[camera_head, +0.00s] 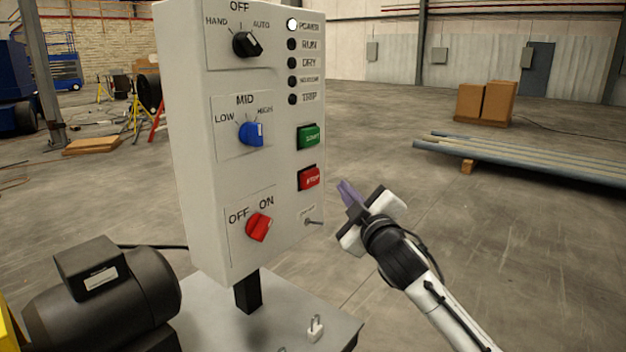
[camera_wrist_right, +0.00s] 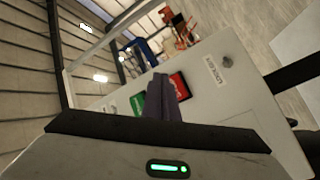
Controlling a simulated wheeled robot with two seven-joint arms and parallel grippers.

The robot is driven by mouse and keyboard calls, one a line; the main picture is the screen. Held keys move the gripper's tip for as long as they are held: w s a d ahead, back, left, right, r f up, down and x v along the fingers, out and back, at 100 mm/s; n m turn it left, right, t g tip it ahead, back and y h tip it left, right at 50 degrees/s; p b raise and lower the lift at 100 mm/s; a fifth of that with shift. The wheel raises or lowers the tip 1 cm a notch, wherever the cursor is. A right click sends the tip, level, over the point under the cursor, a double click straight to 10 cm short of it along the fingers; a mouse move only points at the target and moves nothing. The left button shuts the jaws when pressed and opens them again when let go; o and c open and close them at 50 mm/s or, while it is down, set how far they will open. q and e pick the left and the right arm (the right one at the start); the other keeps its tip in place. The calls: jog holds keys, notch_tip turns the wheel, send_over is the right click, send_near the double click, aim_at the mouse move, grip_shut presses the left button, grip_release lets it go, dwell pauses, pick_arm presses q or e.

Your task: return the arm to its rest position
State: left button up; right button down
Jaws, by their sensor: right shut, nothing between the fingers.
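My right gripper (camera_head: 347,192) is in the head view, to the right of the grey control panel (camera_head: 196,150). Its purple fingers are shut with nothing between them, and they look apart from the panel. The right wrist view shows the shut fingers (camera_wrist_right: 165,100) in front of the panel (camera_wrist_right: 235,80), partly covering the green START button (camera_wrist_right: 138,103) and the red STOP button (camera_wrist_right: 180,86). In the head view the START button (camera_head: 309,137) and STOP button (camera_head: 309,178) are clear. My left gripper is not in view.
The panel carries a black knob (camera_head: 247,44), a blue knob (camera_head: 251,134) and a red knob (camera_head: 259,227). The POWER lamp (camera_head: 292,25) is lit white. A black motor (camera_head: 100,300) stands at lower left. A padlock (camera_head: 315,328) sits on the base plate (camera_head: 215,315).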

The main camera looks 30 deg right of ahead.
dwell(0.5)
jog(key=s+a+f+g+y, duration=0.2)
jog(key=s+a+f, duration=0.2)
jog(key=f, duration=0.6)
jog(key=s+a+f+m+g+y, duration=0.1)
jog(key=s+a+f, duration=0.35)
jog(key=f, duration=0.45)
jog(key=s+a+f+g+y, duration=0.25)
jog(key=a+f, duration=0.25)
jog(key=f, duration=0.5)
jog(key=s+a+f+m+g, duration=0.1)
jog(key=s+a+f, duration=0.2)
jog(key=s, duration=0.4)
jog(key=s+a+f+m+g+y, duration=0.1)
jog(key=s+a+f, duration=0.3)
jog(key=s+f, duration=0.2)
jog(key=s+a+f+m+g+y, duration=0.1)
jog(key=s+a+f, duration=0.3)
jog(key=s, duration=0.5)
jog(key=shift+s+a+f+m+g+p, duration=0.2)
jog(key=shift+f+m+g+p, duration=0.1)
jog(key=shift+f+m+g, duration=0.2)
jog(key=shift+w, duration=0.1)
